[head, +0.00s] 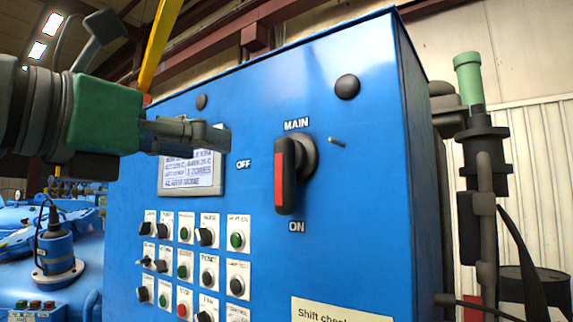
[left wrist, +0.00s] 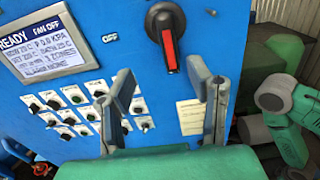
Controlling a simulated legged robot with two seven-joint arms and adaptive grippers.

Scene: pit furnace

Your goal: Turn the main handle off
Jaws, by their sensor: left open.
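The main handle (head: 285,178) is a black rotary lever with a red face on the blue cabinet's front. It points down toward the ON label (head: 297,227), and the OFF label (head: 243,163) is to its left. My left gripper (head: 215,138) is left of the handle in the head view, in front of the display and apart from the handle. In the left wrist view, its fingers (left wrist: 162,80) are spread and empty, with the handle (left wrist: 169,48) beyond the gap between them. Part of my right arm (head: 468,80) shows at the right; its finger state is unclear.
The blue cabinet (head: 375,150) carries a display (head: 190,178), rows of knobs and buttons (head: 185,264) below it, and a paper note (head: 335,310) at lower right. A small peg (head: 337,141) sticks out right of the handle. Blue machinery (head: 50,255) stands at left.

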